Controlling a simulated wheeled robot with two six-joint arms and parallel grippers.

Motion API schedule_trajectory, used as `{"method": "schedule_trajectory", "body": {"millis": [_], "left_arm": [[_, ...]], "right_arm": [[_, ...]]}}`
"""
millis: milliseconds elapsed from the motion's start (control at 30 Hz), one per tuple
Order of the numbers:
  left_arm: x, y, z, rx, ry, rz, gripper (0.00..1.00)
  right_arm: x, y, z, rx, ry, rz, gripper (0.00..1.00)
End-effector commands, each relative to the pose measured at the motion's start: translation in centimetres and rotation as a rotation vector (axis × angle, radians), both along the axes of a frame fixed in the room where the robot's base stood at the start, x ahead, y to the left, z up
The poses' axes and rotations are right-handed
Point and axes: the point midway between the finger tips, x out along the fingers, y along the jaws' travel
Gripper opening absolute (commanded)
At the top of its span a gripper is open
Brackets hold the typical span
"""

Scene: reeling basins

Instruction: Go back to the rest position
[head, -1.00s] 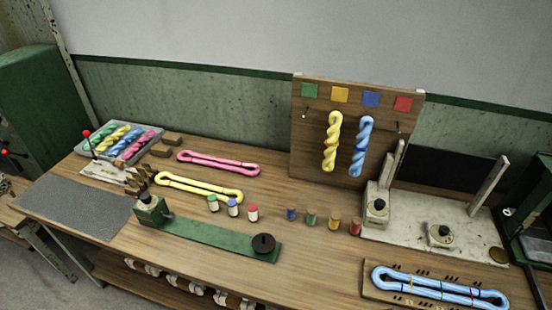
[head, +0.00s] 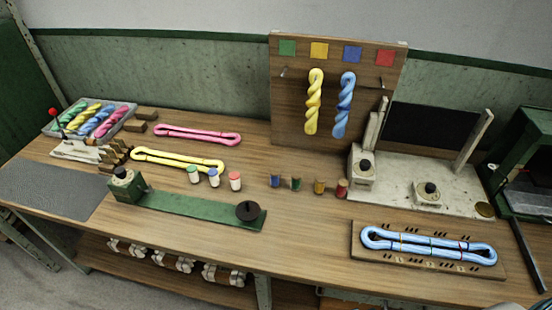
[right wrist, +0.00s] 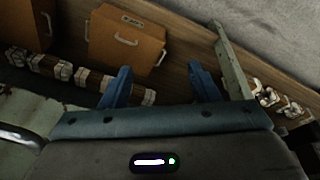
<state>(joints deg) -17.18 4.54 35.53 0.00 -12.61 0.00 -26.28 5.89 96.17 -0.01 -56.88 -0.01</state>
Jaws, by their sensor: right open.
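My right gripper (right wrist: 160,88) shows in the right wrist view. Its two blue fingers are spread apart with nothing between them. Beyond it lie the lower shelf and wooden drawers below the bench. Neither gripper shows in the head view. The wooden bench (head: 320,228) fills the head view. A light blue skein (head: 430,248) lies on a wooden board at the bench's right front. A yellow twisted skein (head: 314,102) and a blue one (head: 343,106) hang on the upright peg board (head: 290,85).
A pink skein (head: 198,133) and a yellow skein (head: 178,160) lie on the bench's left half. A green stand (head: 190,208) with a black disc is in front. Several small spools stand mid-bench. A pale twisting frame (head: 400,190) stands right. The bench's front middle is clear.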

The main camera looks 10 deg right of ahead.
Motion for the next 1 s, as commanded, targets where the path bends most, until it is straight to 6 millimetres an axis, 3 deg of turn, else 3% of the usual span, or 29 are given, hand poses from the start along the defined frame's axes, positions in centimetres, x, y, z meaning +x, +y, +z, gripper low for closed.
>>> {"method": "schedule_trajectory", "body": {"millis": [33,200,400,500,700,1000], "left_arm": [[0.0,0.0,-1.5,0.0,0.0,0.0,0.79],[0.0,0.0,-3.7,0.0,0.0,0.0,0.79],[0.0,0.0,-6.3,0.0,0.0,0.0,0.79],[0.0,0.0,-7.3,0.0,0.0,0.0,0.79],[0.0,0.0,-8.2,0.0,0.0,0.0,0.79],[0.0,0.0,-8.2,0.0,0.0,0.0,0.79]], "right_arm": [[-1.1,-0.3,-4.4,0.001,0.02,-0.005,0.55],[-5.0,-1.0,-14.6,0.003,0.052,-0.014,0.55],[-11.7,-1.4,-24.5,0.007,0.092,-0.023,0.55],[-15.0,-1.5,-27.9,0.01,0.107,-0.028,0.55],[-19.0,-1.6,-30.9,0.011,0.123,-0.032,0.55],[-19.0,-1.6,-30.9,0.011,0.123,-0.032,0.55]]}}
